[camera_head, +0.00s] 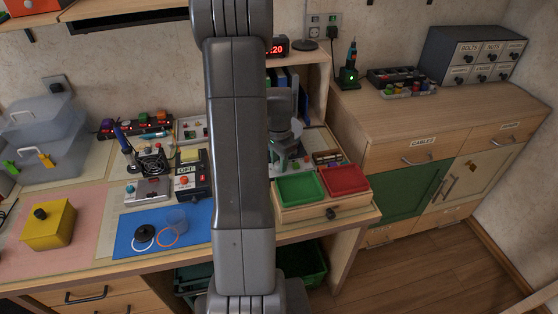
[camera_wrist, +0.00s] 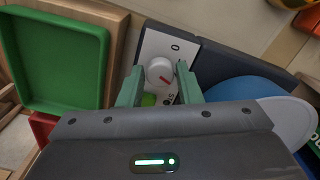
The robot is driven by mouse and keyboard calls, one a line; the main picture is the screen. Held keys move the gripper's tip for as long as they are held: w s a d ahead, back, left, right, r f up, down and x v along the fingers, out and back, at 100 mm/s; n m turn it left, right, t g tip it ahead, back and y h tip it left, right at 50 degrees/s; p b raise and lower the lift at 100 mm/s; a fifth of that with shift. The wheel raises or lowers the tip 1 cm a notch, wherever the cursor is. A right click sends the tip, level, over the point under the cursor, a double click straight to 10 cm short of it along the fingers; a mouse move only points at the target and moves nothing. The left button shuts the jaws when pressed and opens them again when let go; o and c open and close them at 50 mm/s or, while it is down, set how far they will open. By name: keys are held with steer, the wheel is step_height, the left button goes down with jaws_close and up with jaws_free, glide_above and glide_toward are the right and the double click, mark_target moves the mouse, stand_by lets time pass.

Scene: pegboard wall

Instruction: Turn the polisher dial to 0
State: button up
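The polisher dial (camera_wrist: 159,71) is a white round knob with a short red mark, on a white plate (camera_wrist: 184,44) in the wrist view. A "0" is printed above and right of the knob. The red mark points to the lower right, away from the "0". My gripper (camera_wrist: 159,76) is open, with one green finger on each side of the knob. I cannot tell whether either finger touches it. In the head view my arm hides the dial and most of the polisher.
A green tray (camera_wrist: 60,62) lies left of the dial in the wrist view. A blue disc (camera_wrist: 238,90) and a grey disc (camera_wrist: 289,118) are close on the right. In the head view, a red tray (camera_head: 344,179) sits beside the green one near the bench's front edge.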

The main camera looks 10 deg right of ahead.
steer(key=c, duration=0.5)
steer(key=shift+n, duration=0.4)
steer(key=n+b, duration=0.1)
steer(key=n, duration=0.2)
steer(key=shift+n, duration=0.3)
steer(key=n, duration=0.3)
steer(key=shift+n, duration=0.3)
steer(key=n+b, duration=0.1)
steer(key=n, duration=0.4)
steer(key=shift+n, duration=2.5)
